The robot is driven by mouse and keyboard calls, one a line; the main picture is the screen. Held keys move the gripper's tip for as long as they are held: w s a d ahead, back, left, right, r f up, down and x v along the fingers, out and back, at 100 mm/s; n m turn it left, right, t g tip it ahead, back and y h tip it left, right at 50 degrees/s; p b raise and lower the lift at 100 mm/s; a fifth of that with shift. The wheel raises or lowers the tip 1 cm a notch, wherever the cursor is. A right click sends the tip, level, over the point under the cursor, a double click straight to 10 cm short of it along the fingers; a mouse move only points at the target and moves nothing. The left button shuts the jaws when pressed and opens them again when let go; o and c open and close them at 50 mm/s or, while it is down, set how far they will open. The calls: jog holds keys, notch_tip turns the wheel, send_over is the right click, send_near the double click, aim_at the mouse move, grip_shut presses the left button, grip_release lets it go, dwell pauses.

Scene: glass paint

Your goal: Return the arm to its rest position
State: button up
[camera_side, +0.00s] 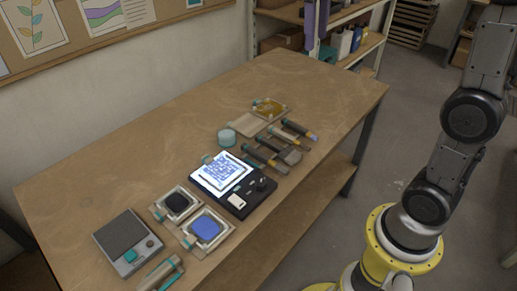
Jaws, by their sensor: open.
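My arm stands at the right of the side view, on a yellow base beside the table. Its dark grey links rise upward and leave the picture at the top right. My gripper is out of the frame, so I see neither its fingers nor anything it may hold. No part of my arm in view is over the table (130,165) or touches it.
On the table are a lit panel (221,172) with a blue pattern, a black dish (177,203), a blue dish (205,229), a grey device (128,243), several tools (265,158) and a teal-lidded jar (226,137). Shelves (345,45) stand behind. Floor between table and arm is clear.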

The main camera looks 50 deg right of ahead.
jog(key=s+a+t, duration=0.2)
jog(key=s+a, duration=0.1)
jog(key=s, duration=0.5)
jog(key=s+a+f+m+t+y, duration=0.1)
jog(key=s+a+f+t, duration=0.2)
jog(key=s+f, duration=0.5)
jog(key=shift+s+a+f+t, duration=0.3)
jog(key=shift+s+a+f, duration=0.05)
jog(key=shift+f, duration=2.1)
